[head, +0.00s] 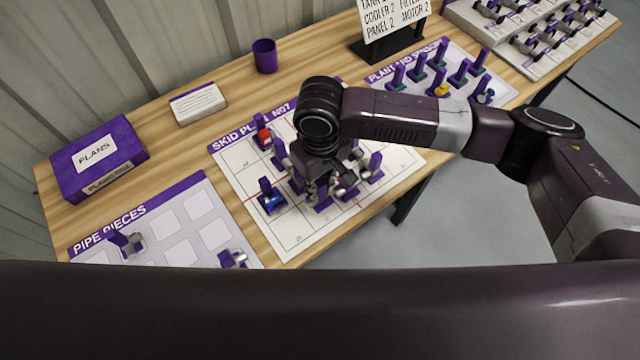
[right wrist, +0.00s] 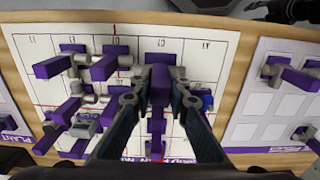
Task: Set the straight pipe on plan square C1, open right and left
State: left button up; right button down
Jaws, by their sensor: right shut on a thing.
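My right gripper (head: 322,190) is low over the skid plan board (head: 293,237). In the right wrist view its two fingers (right wrist: 160,92) are closed on the purple handle of a pipe piece (right wrist: 158,86). I take this to be the straight pipe; the fingers hide much of its grey body. I cannot tell whether it touches the board. My left gripper is not in view.
A blue-bodied piece (head: 271,201) and a red one (head: 264,138) stand on the board. The pipe pieces mat (head: 172,252) is at left, the plant mat (head: 508,92) at the back right. A plans box (head: 98,157) and purple cup (head: 265,56) stand behind. Several pieces crowd the gripper.

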jog(key=shift+f, duration=1.75)
jog(key=shift+p, duration=0.35)
jog(key=shift+f, duration=0.75)
jog(key=c, duration=1.8)
grip_release()
jog(key=shift+o, duration=0.2)
